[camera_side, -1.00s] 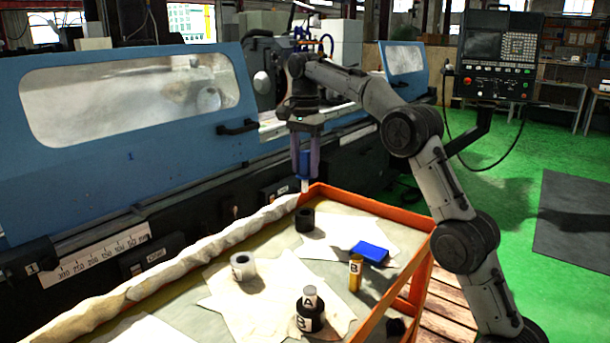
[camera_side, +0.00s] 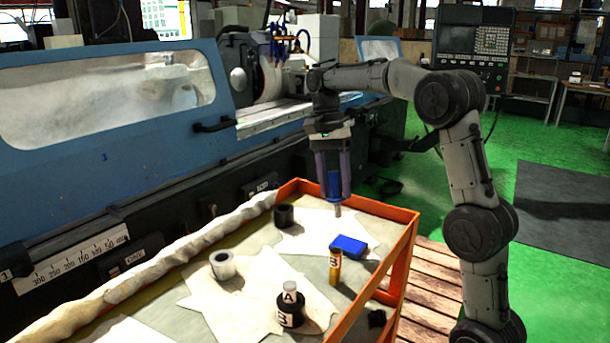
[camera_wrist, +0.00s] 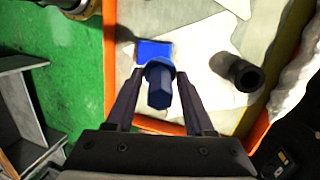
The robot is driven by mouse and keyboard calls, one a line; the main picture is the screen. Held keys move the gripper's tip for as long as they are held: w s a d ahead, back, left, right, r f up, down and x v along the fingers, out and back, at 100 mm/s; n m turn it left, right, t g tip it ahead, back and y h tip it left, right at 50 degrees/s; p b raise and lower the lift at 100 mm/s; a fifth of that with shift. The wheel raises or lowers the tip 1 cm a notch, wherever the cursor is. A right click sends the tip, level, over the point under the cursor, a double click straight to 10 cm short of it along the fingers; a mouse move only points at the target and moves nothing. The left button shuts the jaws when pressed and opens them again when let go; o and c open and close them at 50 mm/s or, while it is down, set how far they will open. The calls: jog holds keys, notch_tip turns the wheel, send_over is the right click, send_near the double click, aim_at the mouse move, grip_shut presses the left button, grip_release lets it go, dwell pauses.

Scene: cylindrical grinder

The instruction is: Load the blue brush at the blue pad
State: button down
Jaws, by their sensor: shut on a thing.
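My gripper (camera_side: 333,190) is shut on the blue brush (camera_side: 334,185), which hangs upright with its pale tip down, above the orange-rimmed tray. In the wrist view the brush (camera_wrist: 160,86) sits between my two fingers. The blue pad (camera_side: 350,246) lies flat on the tray, lower and a little right of the brush in the side view. In the wrist view the pad (camera_wrist: 153,50) shows just beyond the brush, its near part partly hidden by it. The brush is apart from the pad.
An orange-rimmed tray (camera_side: 400,213) holds white sheets. The blue grinder (camera_side: 110,150) stands behind.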

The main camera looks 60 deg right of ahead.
jog(key=shift+s+d+r, duration=0.15)
jog(key=shift+s+r, duration=0.05)
jog(key=shift+s, duration=0.8)
jog(key=shift+s+d+r+m+g+y, duration=0.2)
jog(key=shift+m+g+y, duration=0.1)
jog(key=shift+g, duration=0.1)
jog(key=shift+f, duration=2.95)
jog(key=shift+f, duration=0.6)
jog(key=shift+r, duration=3.55)
